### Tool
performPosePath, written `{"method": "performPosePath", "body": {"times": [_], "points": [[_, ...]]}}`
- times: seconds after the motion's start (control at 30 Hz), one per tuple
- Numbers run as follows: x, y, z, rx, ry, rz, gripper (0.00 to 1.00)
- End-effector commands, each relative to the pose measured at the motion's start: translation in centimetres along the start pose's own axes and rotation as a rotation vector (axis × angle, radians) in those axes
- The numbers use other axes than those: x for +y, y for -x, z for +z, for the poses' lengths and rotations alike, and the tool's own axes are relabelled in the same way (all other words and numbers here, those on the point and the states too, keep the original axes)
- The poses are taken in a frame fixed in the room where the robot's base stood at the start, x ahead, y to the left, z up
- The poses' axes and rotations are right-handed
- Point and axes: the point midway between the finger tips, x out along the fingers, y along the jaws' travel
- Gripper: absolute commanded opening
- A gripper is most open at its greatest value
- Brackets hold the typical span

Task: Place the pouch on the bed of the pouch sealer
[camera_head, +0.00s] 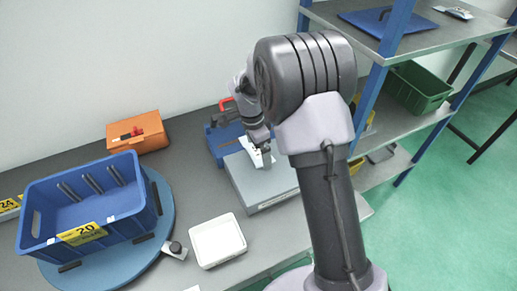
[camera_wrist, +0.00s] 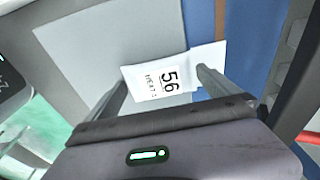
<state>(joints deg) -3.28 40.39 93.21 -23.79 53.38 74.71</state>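The pouch (camera_wrist: 165,80) is white with a label reading 56. In the wrist view it lies flat-looking over the pale grey bed (camera_wrist: 90,40), with its right end over the blue part of the pouch sealer (camera_wrist: 200,25). In the head view the pouch (camera_head: 256,154) shows near the back edge of the grey bed (camera_head: 250,187), in front of the blue sealer body (camera_head: 216,145). My gripper (camera_wrist: 163,75) is just above the pouch with its fingers wide apart, one near each side of the label. Whether the fingers touch it is not clear.
A blue crate (camera_head: 36,222) marked 20 stands on a round blue turntable (camera_head: 163,195) at left. A white tray (camera_head: 217,240) sits in front of the bed. An orange box (camera_head: 138,132) is at the back. Shelving with a green bin (camera_head: 418,86) stands at right.

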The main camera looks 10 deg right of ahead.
Motion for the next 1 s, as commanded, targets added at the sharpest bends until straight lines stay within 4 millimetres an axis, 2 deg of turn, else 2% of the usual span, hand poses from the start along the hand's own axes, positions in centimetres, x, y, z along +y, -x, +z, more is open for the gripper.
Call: {"method": "performPosePath", "body": {"times": [0.13, 0.2, 0.27, 0.5, 0.77, 0.87, 0.9, 0.97, 1.0], "points": [[0.0, 0.2, 0.0, 0.000, 0.000, 0.000, 1.00], [-0.1, 1.1, -0.1, 0.000, 0.000, -0.002, 1.00], [-0.1, 2.4, -0.1, 0.000, -0.001, -0.002, 1.00], [-0.1, 9.4, -0.1, 0.001, 0.001, -0.003, 1.00], [0.4, 13.4, -0.1, -0.005, 0.018, -0.013, 1.00], [3.1, 17.7, 0.1, -0.029, 0.123, -0.078, 1.00], [5.1, 20.0, 0.3, -0.040, 0.193, -0.120, 1.00], [8.9, 23.3, 0.8, -0.051, 0.315, -0.195, 1.00], [11.5, 25.1, 1.3, -0.050, 0.402, -0.250, 1.00]]}}
